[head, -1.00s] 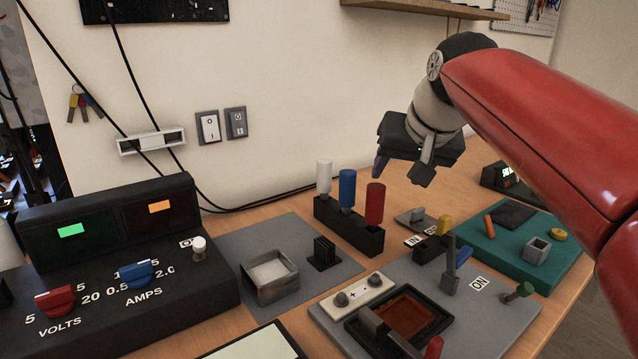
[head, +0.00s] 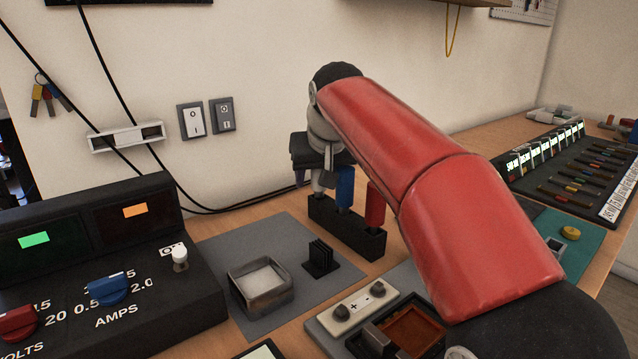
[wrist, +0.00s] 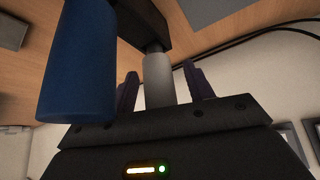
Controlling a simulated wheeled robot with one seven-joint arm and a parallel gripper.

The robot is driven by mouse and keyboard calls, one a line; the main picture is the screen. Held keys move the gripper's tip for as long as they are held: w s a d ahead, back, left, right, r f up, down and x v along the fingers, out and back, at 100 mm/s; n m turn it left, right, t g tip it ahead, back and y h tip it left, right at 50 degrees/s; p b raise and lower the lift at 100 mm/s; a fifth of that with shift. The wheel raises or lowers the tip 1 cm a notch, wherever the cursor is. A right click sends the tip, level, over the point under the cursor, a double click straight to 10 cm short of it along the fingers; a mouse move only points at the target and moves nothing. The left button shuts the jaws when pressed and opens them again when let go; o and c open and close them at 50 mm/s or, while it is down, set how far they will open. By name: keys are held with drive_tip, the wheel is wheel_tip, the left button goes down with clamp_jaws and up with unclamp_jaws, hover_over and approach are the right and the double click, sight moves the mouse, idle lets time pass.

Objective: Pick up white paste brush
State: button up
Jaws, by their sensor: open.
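The white paste brush (head: 319,180) stands upright in the black holder (head: 370,242), its top partly hidden by my gripper in the head view. In the wrist view the white brush (wrist: 159,82) stands between the two dark fingers of my gripper (wrist: 160,88), with a gap showing on each side. My gripper (head: 318,178) is open around it. The blue brush (head: 345,187) stands right beside it in the holder and looms large at the left of the wrist view (wrist: 78,75). The red brush (head: 375,205) is at the holder's right end.
A grey mat (head: 215,245) with a metal tray (head: 262,308) and a black finned block (head: 320,257) lies in front. A black power supply (head: 150,235) stands at left. The wall with switches (head: 191,121) is close behind. A black cable (head: 240,209) runs behind the holder.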

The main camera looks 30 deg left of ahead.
drive_tip(key=shift+w+a+f, duration=0.2)
drive_tip(key=shift+f, duration=0.25)
drive_tip(key=c, duration=1.1)
drive_tip(key=shift+r, duration=0.1)
wheel_tip(320, 180, up, 10)
drive_tip(key=p, duration=0.4)
drive_tip(key=shift+p, duration=0.35)
